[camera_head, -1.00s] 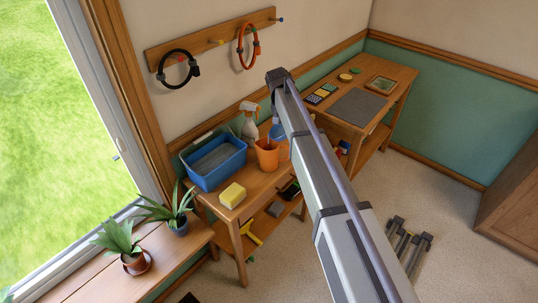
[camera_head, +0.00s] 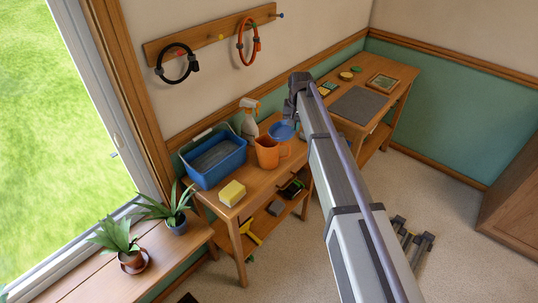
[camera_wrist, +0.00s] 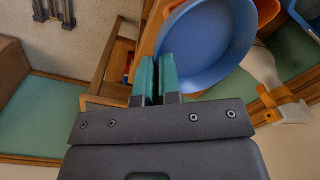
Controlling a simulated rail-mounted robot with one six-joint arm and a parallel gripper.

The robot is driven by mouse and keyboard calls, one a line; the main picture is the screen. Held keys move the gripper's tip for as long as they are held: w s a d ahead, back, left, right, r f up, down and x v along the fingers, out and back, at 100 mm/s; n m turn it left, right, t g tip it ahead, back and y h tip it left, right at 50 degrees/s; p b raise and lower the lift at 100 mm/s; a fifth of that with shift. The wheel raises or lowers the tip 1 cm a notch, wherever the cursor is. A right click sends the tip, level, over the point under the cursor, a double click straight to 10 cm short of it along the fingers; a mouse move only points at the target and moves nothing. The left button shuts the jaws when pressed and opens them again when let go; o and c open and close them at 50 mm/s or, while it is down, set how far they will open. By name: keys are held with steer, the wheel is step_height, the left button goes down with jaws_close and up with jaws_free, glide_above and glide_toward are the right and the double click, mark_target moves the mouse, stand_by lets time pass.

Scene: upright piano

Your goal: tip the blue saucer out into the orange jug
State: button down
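The blue saucer (camera_head: 281,131) is beside the orange jug (camera_head: 267,154), up and to its right in the head view. In the wrist view the saucer (camera_wrist: 208,45) fills the upper middle, with its rim at my fingertips. My gripper (camera_wrist: 158,78) has teal finger pads close together on that rim. My gripper (camera_head: 292,114) is partly hidden behind my arm in the head view. The jug stands upright on the table with its handle to the right. Part of the jug shows beyond the saucer in the wrist view (camera_wrist: 268,10). I see no contents in the saucer.
A blue tub (camera_head: 214,163) and a white spray bottle (camera_head: 249,122) stand close to the jug. A yellow sponge (camera_head: 232,193) lies at the table's front. A grey mat (camera_head: 358,105) lies on the right-hand table. Rings hang on the wall rack (camera_head: 210,38).

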steer(key=f+y+b, duration=0.3)
steer(key=shift+d, duration=0.35)
steer(key=shift+r, duration=0.1)
steer(key=d+r+p, duration=0.4)
steer(key=d, duration=0.1)
steer(key=shift+s+r+p, duration=0.2)
steer(key=shift+r+p, duration=0.2)
